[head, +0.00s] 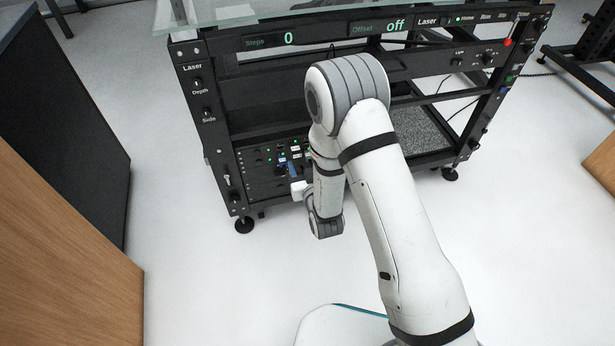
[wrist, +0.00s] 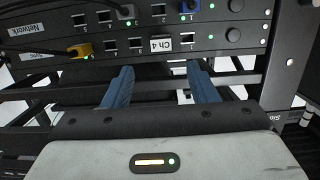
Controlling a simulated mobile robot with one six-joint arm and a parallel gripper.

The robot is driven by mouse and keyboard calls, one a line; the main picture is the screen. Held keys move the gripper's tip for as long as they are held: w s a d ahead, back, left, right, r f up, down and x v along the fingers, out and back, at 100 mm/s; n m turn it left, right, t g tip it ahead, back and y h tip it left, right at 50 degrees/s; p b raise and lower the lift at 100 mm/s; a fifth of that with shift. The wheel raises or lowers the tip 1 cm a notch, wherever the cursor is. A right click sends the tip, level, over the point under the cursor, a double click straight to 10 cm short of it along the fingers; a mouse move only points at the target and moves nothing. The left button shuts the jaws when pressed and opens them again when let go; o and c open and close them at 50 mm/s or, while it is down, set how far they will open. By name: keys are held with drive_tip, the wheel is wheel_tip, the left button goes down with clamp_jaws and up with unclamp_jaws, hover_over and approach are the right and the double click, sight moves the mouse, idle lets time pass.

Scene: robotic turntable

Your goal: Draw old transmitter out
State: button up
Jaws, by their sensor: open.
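My gripper (wrist: 160,78) is open, its two blue fingers apart with nothing between them. In the wrist view the fingertips reach to the lower edge of a black rack panel (wrist: 138,46). In the head view my gripper (head: 292,169) is in front of the rack's lower left panel (head: 260,176), partly hidden by my arm.
The panels carry a yellow plug (wrist: 80,50), a grey plug (wrist: 125,11) and a blue plug (wrist: 187,6). The black rack (head: 207,130) has a glass top (head: 235,12) and a display bar reading "Steps 0" and "Offset off". A wooden cabinet (head: 60,250) stands at left. White floor is clear in front.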

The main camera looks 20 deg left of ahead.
sight(296, 148)
drive_tip(key=b+x, duration=0.2)
drive_tip(key=x, duration=0.5)
drive_tip(key=shift+w+a+f, duration=0.1)
drive_tip(key=shift+w+a, duration=0.1)
drive_tip(key=shift+c, duration=0.5)
drive_tip(key=c, duration=0.9)
drive_tip(key=shift+f+b+v, duration=0.15)
drive_tip(key=shift+b+v, duration=0.1)
drive_tip(key=shift+v, duration=0.75)
drive_tip(key=shift+f+b+v, duration=0.15)
drive_tip(key=shift+b+v, duration=0.1)
drive_tip(key=shift+v, duration=0.75)
drive_tip(key=shift+c, duration=0.2)
